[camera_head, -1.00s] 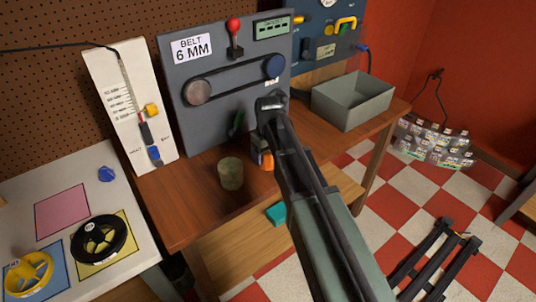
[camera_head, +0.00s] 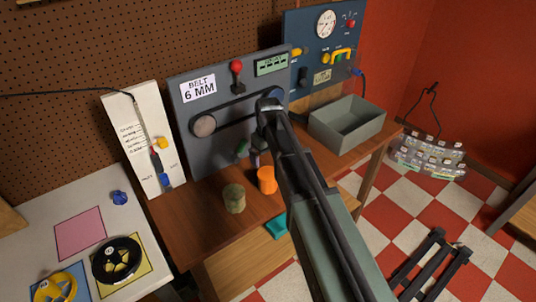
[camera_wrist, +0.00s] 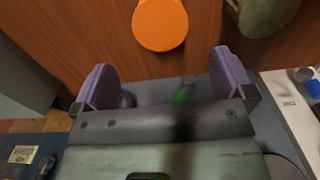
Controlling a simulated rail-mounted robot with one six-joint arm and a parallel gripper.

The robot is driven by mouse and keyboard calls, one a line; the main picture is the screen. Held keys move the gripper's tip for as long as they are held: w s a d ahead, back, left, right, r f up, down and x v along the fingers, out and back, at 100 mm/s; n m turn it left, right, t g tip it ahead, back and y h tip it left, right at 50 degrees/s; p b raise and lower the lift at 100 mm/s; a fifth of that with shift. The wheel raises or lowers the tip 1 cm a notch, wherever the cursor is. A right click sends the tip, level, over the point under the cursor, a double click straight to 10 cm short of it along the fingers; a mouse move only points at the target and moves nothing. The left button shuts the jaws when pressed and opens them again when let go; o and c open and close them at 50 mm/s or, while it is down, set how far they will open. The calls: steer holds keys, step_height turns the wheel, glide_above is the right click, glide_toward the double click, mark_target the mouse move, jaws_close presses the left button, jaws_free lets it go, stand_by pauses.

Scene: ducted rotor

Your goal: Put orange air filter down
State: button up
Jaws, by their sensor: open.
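The orange air filter (camera_head: 266,180) stands upright on the wooden bench (camera_head: 215,232), clear of my arm in the head view. In the wrist view the orange filter (camera_wrist: 160,24) is at the top middle, beyond the fingertips. My gripper (camera_wrist: 166,80) has its two purple fingers spread wide with nothing between them. In the head view my gripper (camera_head: 256,157) is partly hidden by my arm, just behind the filter on the panel side.
An olive-green cylinder (camera_head: 234,198) stands left of the filter, and it also shows in the wrist view (camera_wrist: 262,14). The grey belt panel (camera_head: 215,155) rises behind. A grey bin (camera_head: 347,125) is at the bench's right. A teal block (camera_head: 276,226) lies below the front edge.

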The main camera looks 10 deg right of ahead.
steer(key=s+m, duration=0.4)
steer(key=s, duration=1.5)
steer(key=shift+s+m+b, duration=0.2)
steer(key=shift+m+b, duration=0.1)
steer(key=shift+b, duration=0.05)
